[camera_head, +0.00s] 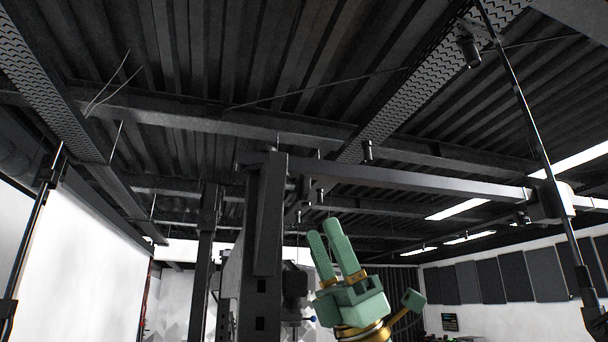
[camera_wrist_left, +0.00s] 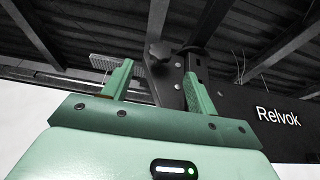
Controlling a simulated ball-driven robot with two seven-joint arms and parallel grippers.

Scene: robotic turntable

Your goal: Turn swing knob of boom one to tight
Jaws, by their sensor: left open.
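My left gripper (camera_head: 323,228) is green with gold fittings and points upward beside a dark upright post (camera_head: 262,215) in the head view. In the left wrist view the gripper (camera_wrist_left: 158,70) is open, with its two fingers apart and nothing held. The gap between knob and fingers is hard to judge. I cannot make out this knob in the head view. My right gripper is not in view.
A long dark beam (camera_head: 420,182) runs right from the post top. A dark panel marked "Relvok" (camera_wrist_left: 278,117) lies right of the fingers. Another upright (camera_head: 203,265) stands left of the post. Open space lies right of the gripper.

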